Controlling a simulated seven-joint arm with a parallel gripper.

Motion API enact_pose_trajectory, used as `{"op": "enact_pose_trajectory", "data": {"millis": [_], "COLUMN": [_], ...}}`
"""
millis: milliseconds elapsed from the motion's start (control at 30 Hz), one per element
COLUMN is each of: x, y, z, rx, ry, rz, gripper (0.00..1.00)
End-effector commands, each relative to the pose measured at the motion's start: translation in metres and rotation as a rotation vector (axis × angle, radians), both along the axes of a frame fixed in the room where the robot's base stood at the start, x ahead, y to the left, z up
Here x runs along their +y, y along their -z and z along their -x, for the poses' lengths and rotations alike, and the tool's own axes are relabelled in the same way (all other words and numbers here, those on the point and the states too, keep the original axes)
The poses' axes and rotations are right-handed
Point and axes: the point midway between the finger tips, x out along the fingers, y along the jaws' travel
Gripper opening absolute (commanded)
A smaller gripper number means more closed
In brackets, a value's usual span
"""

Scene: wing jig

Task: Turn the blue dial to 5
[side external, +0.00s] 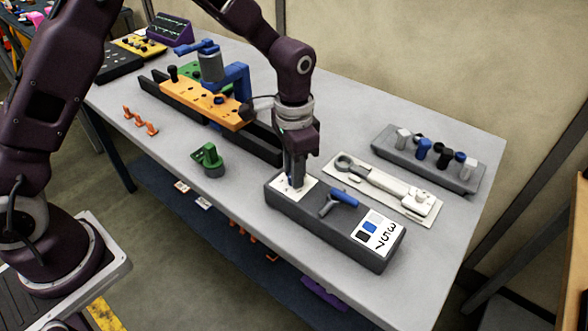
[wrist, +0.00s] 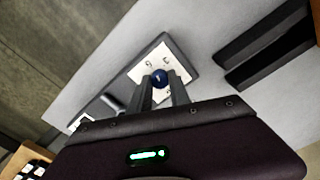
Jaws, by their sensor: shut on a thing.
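The blue dial (wrist: 160,77) is a small round knob on a white plate (wrist: 172,58) with markings that are too small to read. The plate (side external: 309,185) lies on the left end of a dark grey box (side external: 330,236). My gripper (side external: 295,180) points down over this plate and hides the dial in the side view. In the wrist view, the two fingers of my gripper (wrist: 162,86) are shut on the dial, one on each side. A label card (side external: 377,234) on the box's right end shows grey, blue and black squares beside 3, 5 and 7.
A blue-handled lever (side external: 344,196) sits on the box, right of my gripper. Behind are a white plate with a wrench (side external: 385,184) and a grey rack with several pegs (side external: 430,164). A green part (side external: 210,160) stands to the left.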

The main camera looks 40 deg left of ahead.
Motion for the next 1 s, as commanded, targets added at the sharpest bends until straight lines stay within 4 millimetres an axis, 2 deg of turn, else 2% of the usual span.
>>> {"op": "enact_pose_trajectory", "data": {"millis": [433, 1000], "x": [-0.0005, -0.0004], "y": [-0.0015, -0.0018], "z": [-0.0012, -0.0017], "rx": [-0.005, -0.006], "ry": [-0.276, -0.35], "rz": [0.002, 0.002], "gripper": [0.0, 0.0]}}
